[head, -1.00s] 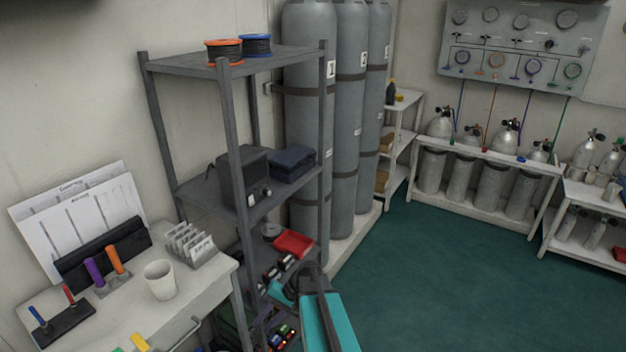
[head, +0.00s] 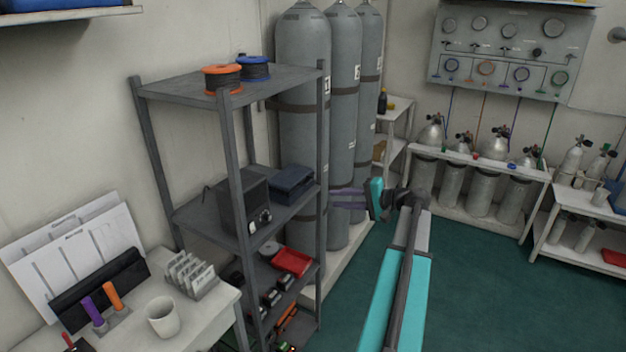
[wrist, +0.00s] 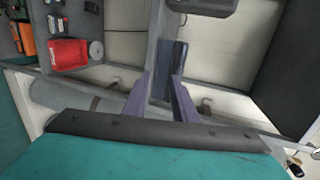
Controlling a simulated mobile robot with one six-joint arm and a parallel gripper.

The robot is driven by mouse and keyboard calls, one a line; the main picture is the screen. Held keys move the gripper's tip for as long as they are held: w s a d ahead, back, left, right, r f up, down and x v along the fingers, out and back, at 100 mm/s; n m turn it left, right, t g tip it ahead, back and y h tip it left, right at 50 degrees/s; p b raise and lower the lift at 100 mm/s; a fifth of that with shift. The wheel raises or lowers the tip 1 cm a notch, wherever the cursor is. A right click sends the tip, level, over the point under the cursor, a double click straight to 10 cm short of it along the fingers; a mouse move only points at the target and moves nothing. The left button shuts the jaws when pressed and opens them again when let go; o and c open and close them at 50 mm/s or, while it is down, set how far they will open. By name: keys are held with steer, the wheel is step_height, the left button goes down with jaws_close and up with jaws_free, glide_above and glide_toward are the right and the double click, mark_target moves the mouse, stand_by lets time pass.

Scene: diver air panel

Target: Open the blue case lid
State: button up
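The blue case (head: 290,183) lies on the middle shelf of the grey rack, beside a dark box. Its lid looks shut. In the wrist view a dark blue shape, apparently the case (wrist: 173,58), shows just beyond the finger tips. My gripper (head: 335,198) is to the right of the rack at about the height of the middle shelf, its purple fingers pointing left towards the case. The fingers are apart with nothing between them in the wrist view (wrist: 160,78). A gap separates them from the case in the head view.
The rack's front right post (head: 322,200) stands between gripper and case. The dark box (head: 238,203) is left of the case. Tall grey cylinders (head: 305,120) stand behind. A red tray (head: 291,262) lies on the shelf below. The green floor (head: 470,290) is clear at right.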

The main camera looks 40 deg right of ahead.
steer(key=shift+t, duration=0.4)
steer(key=d+r, duration=0.1)
steer(key=s+r, duration=0.1)
steer(key=r, duration=0.1)
steer(key=d+r, duration=0.1)
steer(key=shift+s+d+r, duration=0.15)
steer(key=shift+s+d, duration=0.15)
steer(key=shift+d, duration=0.05)
steer(key=p, duration=0.4)
glide_toward(295, 179)
steer(key=w+f, duration=0.2)
steer(key=w, duration=0.1)
steer(key=shift+d+f, duration=0.15)
steer(key=shift+f, duration=0.1)
steer(key=shift+c, duration=0.5)
jaws_close()
stand_by(0.4)
